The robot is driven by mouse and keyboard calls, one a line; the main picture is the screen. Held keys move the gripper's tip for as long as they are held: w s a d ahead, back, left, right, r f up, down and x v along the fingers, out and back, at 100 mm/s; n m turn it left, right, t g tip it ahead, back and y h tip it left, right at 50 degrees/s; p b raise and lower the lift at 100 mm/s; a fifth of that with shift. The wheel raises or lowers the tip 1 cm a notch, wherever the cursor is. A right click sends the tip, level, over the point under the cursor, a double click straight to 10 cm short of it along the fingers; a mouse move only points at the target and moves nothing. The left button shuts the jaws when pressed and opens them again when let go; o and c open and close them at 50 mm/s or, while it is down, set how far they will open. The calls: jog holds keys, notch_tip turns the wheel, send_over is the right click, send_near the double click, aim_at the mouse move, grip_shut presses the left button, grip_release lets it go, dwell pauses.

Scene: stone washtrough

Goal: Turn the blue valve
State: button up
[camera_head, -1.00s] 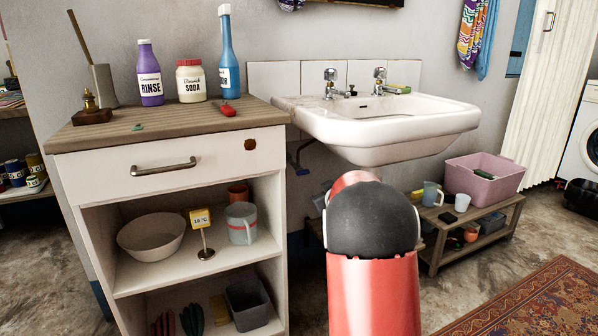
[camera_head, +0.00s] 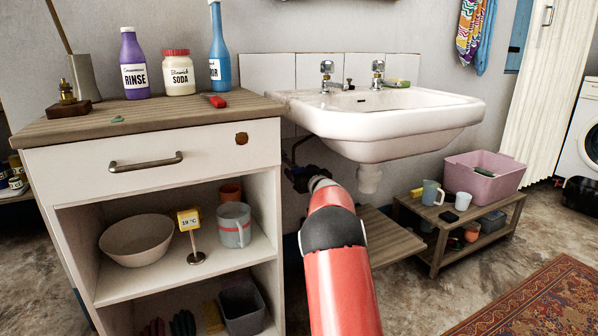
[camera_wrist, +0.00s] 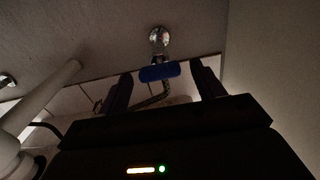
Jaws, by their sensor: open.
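The blue valve (camera_wrist: 160,72) shows in the wrist view as a short blue bar handle on a metal pipe fitting. It lies between my gripper's two fingertips in that picture, with a gap on each side. Whether the fingers reach around it in depth is hard to tell. My gripper (camera_wrist: 159,80) is open and holds nothing. In the head view my gripper (camera_head: 308,178) is a small dark shape below the left end of the sink. There the blue valve cannot be made out behind my gripper and arm.
The white sink (camera_head: 385,125) hangs above my arm. Its drain pipe (camera_wrist: 40,100) runs along the left of the wrist view. The cabinet (camera_head: 150,200) stands close on the left. A low wooden bench (camera_head: 440,235) with a pink tub (camera_head: 485,178) stands right.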

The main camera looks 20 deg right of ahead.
jog(key=shift+w, duration=0.9)
jog(key=c, duration=1)
